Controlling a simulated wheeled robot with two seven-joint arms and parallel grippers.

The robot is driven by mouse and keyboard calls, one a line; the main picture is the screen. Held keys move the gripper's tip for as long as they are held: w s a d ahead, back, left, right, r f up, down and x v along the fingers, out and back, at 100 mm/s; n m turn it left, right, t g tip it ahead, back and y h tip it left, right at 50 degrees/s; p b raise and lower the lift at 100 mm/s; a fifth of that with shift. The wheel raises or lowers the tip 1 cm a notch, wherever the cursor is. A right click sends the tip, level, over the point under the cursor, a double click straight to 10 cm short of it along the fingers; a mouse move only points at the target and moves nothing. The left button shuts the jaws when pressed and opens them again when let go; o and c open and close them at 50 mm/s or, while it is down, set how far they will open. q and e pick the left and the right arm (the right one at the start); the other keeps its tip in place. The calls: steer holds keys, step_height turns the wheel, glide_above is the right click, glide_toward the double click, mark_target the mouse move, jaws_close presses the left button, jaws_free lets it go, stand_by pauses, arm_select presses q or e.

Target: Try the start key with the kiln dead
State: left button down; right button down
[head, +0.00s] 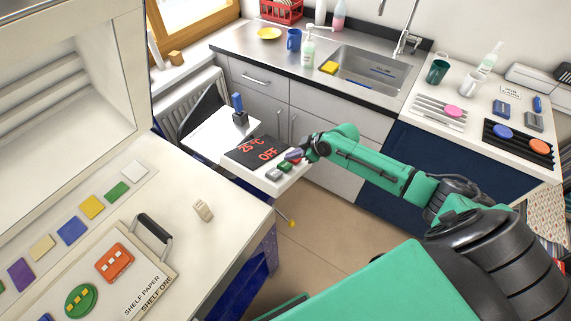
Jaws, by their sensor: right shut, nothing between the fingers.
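The kiln's control box (282,184) stands left of centre in the head view. Its dark display (250,150) reads 25°C and OFF in red. A red key (271,174) and a green key (285,167) sit on its front strip; which is the start key I cannot read. My right gripper (292,156) is shut and empty, over the right end of the box, close to the green key. Whether it touches anything I cannot tell. A blue-handled switch or lever (238,104) stands upright on a black base behind the display. My left gripper is not in view.
A white bench (190,250) with coloured glass squares and a shelf-paper board (160,262) fills the lower left. A sink counter (225,50) lies behind the box. A right-hand counter (390,113) holds cups, trays and coloured discs. Floor (310,215) shows between.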

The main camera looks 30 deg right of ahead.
stand_by(0.6)
steer(key=shift+s+a+f, duration=0.1)
steer(key=shift+a+f, duration=0.05)
steer(key=shift+f, duration=0.2)
steer(key=shift+s+a+f+b, duration=0.2)
steer(key=shift+f+b, duration=0.2)
steer(key=shift+f, duration=0.15)
stand_by(0.5)
steer(key=shift+r, duration=0.1)
steer(key=shift+w+d+r+p, duration=0.15)
steer(key=shift+d+r+p, duration=0.05)
steer(key=shift+r, duration=0.2)
steer(key=shift+w+d+r+p, duration=0.15)
steer(key=shift+r, duration=0.25)
steer(key=r, duration=0.1)
steer(key=d+r+p, duration=0.1)
steer(key=r, duration=0.1)
steer(key=w+d+r, duration=0.1)
steer(key=shift+r+p, duration=0.3)
steer(key=shift+p, duration=0.1)
steer(key=shift+f, duration=0.1)
stand_by(0.6)
